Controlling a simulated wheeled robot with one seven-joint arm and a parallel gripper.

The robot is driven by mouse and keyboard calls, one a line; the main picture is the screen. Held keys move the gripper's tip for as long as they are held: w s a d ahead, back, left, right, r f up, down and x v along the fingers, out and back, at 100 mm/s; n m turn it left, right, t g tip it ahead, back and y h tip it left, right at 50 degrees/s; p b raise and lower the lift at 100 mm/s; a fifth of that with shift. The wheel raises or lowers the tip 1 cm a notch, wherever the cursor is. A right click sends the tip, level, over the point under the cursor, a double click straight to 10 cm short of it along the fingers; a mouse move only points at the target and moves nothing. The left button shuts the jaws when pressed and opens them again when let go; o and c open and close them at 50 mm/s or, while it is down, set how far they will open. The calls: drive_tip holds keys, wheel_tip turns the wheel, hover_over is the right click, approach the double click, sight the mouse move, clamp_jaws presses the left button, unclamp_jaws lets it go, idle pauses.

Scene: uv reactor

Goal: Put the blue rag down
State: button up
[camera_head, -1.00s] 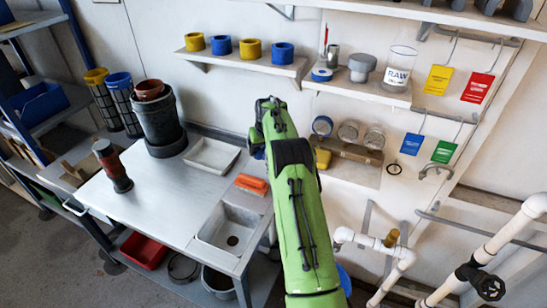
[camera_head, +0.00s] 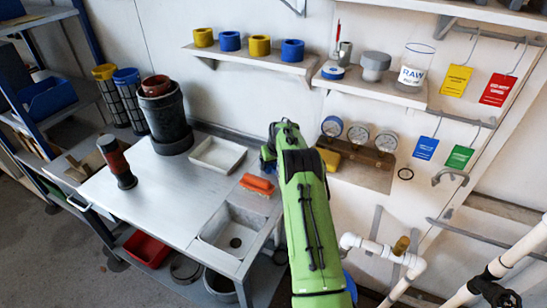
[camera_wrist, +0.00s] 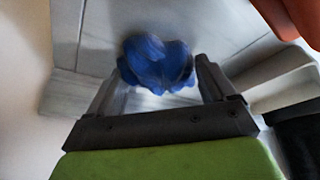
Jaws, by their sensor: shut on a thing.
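The blue rag (camera_wrist: 155,65) is a crumpled bundle between the fingers of my gripper (camera_wrist: 158,82) in the wrist view. The fingers are shut on it from both sides. In the head view the rag (camera_head: 266,158) shows only as a small blue patch behind my green arm, and the fingers are mostly hidden. My gripper is near the back right end of the metal bench (camera_head: 150,208), close to the wall. I cannot tell how far the rag is above the surface.
An orange brush (camera_head: 257,185) lies just left of my arm, beside the sink (camera_head: 230,232). A white tray (camera_head: 218,155) sits behind it on the bench. A black bucket (camera_head: 166,120) and a dark red-banded cylinder (camera_head: 117,163) stand farther left. The bench's middle is clear.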

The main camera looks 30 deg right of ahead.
drive_tip(key=o, duration=0.8)
drive_tip(key=shift+f, duration=0.2)
drive_tip(key=shift+f, duration=0.15)
drive_tip(key=p+v, duration=0.2)
drive_tip(key=v, duration=1.4)
drive_tip(key=s+a+r+n, duration=0.1)
drive_tip(key=s+a+r, duration=0.4)
drive_tip(key=a+r, duration=0.25)
drive_tip(key=s+a+r, duration=0.6)
drive_tip(key=a+r, duration=0.1)
drive_tip(key=a, duration=0.1)
drive_tip(key=s+a, duration=0.3)
drive_tip(key=s, duration=0.5)
drive_tip(key=s+a+f+n, duration=0.1)
drive_tip(key=s+a, duration=0.3)
drive_tip(key=s, duration=0.3)
drive_tip(key=s+a+n+t+y, duration=0.1)
drive_tip(key=s+a, duration=0.3)
drive_tip(key=s, duration=0.4)
drive_tip(key=shift+s+a+f, duration=0.15)
drive_tip(key=shift+s+f, duration=0.1)
drive_tip(key=shift+s, duration=0.05)
